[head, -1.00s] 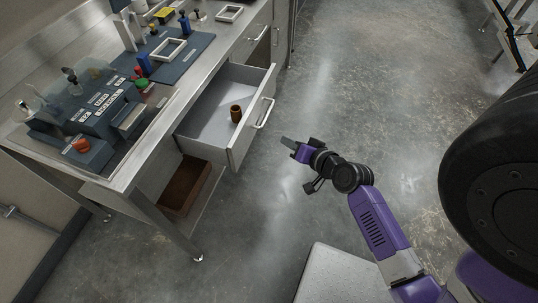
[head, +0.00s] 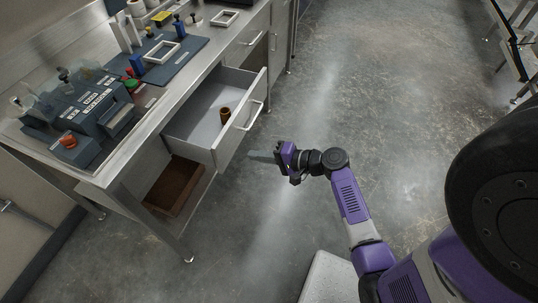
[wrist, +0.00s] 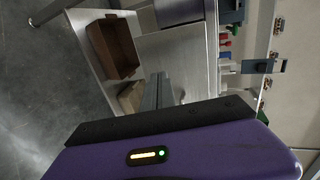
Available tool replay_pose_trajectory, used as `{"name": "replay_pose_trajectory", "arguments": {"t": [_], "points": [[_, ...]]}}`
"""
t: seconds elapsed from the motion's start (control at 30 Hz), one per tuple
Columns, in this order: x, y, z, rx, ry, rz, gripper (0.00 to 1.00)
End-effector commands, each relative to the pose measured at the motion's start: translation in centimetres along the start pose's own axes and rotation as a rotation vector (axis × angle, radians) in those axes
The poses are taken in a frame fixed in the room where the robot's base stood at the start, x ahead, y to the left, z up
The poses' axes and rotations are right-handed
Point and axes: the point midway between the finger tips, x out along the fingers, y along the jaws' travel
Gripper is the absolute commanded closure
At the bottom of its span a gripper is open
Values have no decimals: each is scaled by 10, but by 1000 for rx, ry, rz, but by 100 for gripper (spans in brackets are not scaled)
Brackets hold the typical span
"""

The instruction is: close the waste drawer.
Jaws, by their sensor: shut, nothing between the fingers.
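The waste drawer (head: 203,132) stands pulled out from the steel bench in the head view. A small brown cylinder (head: 225,115) stands inside it. The drawer's front (head: 226,144) carries a bar handle (head: 251,117). My gripper (head: 251,156) is shut and empty, just right of the drawer front, with its fingers pointing left toward it. In the head view a small gap shows between fingertips and front; depth is hard to judge. In the wrist view the shut fingers (wrist: 157,92) point at the bench side.
A brown open bin (head: 175,186) sits on the low shelf under the drawer; it also shows in the wrist view (wrist: 118,47). The bench top (head: 160,112) holds a labelled device (head: 92,103) and a blue mat (head: 167,62).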

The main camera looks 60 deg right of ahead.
Motion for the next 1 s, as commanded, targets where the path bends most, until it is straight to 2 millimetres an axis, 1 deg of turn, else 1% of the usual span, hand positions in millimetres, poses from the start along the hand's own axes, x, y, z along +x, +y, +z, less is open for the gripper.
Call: {"name": "replay_pose_trajectory", "arguments": {"t": [0.03,0.17,0.2,0.3,0.4,0.57,0.9,1.0], "points": [[11,-2,0,0,-3,-1,100],[35,-1,0,0,-1,0,100],[40,-5,0,0,-1,0,100],[53,-9,0,-1,-1,1,100],[62,-11,0,-1,0,1,100],[69,-12,0,-1,0,1,100],[69,-12,0,-1,1,1,100],[72,-12,0,-1,0,0,100]]}}
